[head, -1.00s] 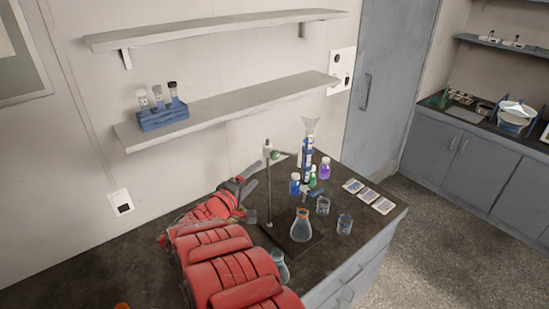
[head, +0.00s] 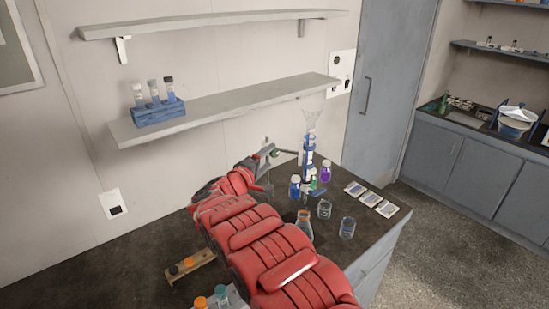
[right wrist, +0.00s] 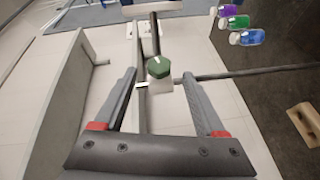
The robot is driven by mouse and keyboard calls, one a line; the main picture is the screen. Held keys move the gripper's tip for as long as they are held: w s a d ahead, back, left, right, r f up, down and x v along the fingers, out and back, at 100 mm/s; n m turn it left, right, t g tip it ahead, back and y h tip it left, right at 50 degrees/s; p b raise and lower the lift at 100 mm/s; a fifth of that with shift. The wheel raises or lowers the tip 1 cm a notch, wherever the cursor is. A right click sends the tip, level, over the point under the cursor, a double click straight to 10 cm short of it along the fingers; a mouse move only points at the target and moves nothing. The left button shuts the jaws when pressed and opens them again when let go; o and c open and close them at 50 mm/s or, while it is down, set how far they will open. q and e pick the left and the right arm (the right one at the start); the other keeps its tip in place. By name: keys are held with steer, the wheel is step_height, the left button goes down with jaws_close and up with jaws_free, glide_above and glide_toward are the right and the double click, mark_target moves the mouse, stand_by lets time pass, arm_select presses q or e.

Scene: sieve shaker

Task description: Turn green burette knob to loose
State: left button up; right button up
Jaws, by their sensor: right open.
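The green burette knob (head: 275,154) sits on a thin rod arm beside the stand, left of the burette (head: 309,145), in the head view. In the right wrist view the green hexagonal knob (right wrist: 158,67) shows straight ahead, in line with the gap between the fingertips. My right gripper (right wrist: 159,76) is open, with one grey finger on each side of that gap and nothing held. In the head view my right gripper (head: 264,154) is at the knob's left; contact cannot be told. My left gripper is not in view.
Bottles (head: 295,186), beakers (head: 347,228) and a flask (head: 305,222) stand on the dark bench right of my arm. A shelf (head: 225,110) with a blue tube rack (head: 158,112) is on the wall above. A wooden block with vials (head: 189,267) lies front left.

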mark_target(272, 155)
steer(key=shift+x, duration=2.35)
steer(key=shift+d, duration=0.1)
jaws_close()
